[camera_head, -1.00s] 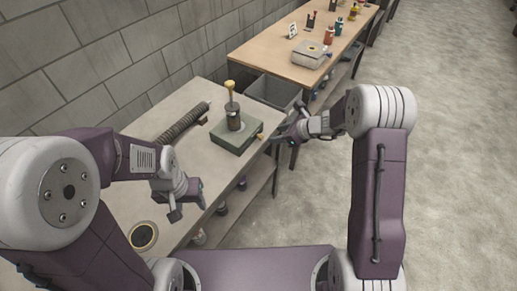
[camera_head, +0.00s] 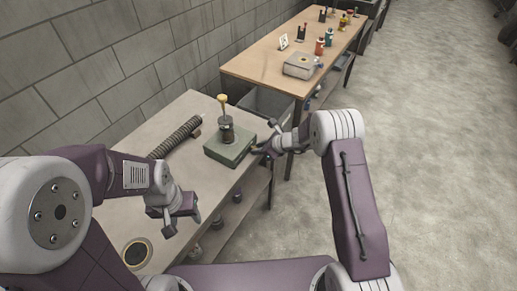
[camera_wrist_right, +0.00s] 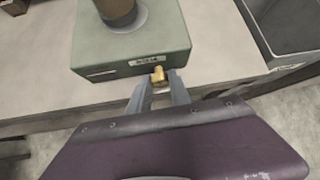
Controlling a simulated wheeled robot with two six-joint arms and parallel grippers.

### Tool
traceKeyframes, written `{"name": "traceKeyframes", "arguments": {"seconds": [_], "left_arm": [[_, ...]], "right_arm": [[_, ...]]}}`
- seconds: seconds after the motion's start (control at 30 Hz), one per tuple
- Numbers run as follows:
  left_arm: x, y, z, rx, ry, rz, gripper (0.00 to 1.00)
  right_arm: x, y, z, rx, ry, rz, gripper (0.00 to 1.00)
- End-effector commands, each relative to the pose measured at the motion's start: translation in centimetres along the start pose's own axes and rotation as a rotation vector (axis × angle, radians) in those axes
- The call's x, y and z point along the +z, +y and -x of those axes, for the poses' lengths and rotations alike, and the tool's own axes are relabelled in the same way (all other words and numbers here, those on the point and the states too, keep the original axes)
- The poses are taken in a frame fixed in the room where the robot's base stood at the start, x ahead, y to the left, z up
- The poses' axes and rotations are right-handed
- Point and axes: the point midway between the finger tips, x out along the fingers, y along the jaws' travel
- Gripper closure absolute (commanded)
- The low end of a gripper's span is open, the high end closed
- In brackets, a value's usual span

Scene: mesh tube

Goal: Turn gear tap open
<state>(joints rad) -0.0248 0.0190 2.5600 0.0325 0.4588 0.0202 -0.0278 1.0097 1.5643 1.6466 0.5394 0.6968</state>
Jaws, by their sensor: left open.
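A green box (camera_head: 230,149) with a dark cylinder (camera_head: 227,130) and a yellow-topped stem (camera_head: 222,99) stands upright on the near table. In the right wrist view the box (camera_wrist_right: 130,48) carries a small brass tap (camera_wrist_right: 158,75) on its near face, below a pale label. My right gripper (camera_wrist_right: 160,82) has one fingertip on each side of the brass tap; whether they touch it is unclear. In the head view my right gripper (camera_head: 262,148) is at the box's right side and hides the tap. My left gripper (camera_head: 172,212) is open and empty over the near table's front edge.
A ribbed dark tube (camera_head: 176,137) lies left of the box. A round dark-centred ring (camera_head: 137,252) is at the table's near end. A grey bin (camera_head: 265,103) stands between the near table and a far wooden table (camera_head: 260,68). Open floor lies right.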

Motion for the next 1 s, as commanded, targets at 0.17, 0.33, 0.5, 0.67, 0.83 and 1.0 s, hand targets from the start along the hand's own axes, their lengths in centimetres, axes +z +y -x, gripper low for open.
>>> {"name": "traceKeyframes", "arguments": {"seconds": [0.17, 0.33, 0.5, 0.67, 0.83, 1.0], "left_arm": [[0.0, 0.0, -0.4, 0.000, 0.000, 0.000, 0.49], [0.4, -0.1, -3.9, 0.000, 0.000, 0.000, 0.49], [0.6, -0.1, -5.8, 0.000, 0.000, 0.000, 0.49], [0.6, -0.1, -5.8, 0.000, 0.000, 0.000, 0.49], [0.6, -0.1, -5.7, 0.000, 0.000, 0.000, 0.49], [0.6, -0.1, -5.7, 0.000, 0.000, 0.000, 0.49]], "right_arm": [[-0.1, 0.1, -0.2, -0.002, 0.000, 0.004, 1.00], [-0.5, 0.1, -0.8, -0.044, -0.003, 0.046, 1.00], [-0.3, 0.2, -0.4, -0.081, -0.002, 0.082, 1.00], [0.0, 0.2, 0.0, -0.089, 0.000, 0.089, 1.00], [0.0, 0.2, 0.0, -0.088, 0.000, 0.088, 1.00], [0.0, 0.2, 0.0, -0.088, 0.000, 0.088, 0.54]]}}
